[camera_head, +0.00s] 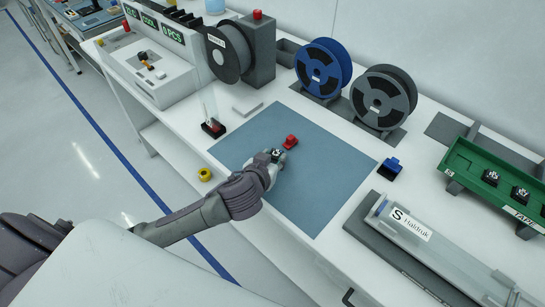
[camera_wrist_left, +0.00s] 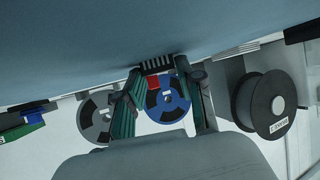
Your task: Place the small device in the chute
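The small device (camera_head: 276,154) is a dark block with a white mark, at the tip of my left gripper (camera_head: 273,160) over the blue-grey mat. In the left wrist view the device (camera_wrist_left: 157,64) shows pale pins and sits between both fingertips, which appear to touch its sides. Whether it still rests on the mat is unclear. A long grey channel with a clear cover and an "S Haldruk" label (camera_head: 410,224), possibly the chute, lies at the right. My right gripper is out of view.
A green tray (camera_head: 472,160) holds dark pieces at right. Reels (camera_head: 383,98) line the back. The mat's right half is clear.

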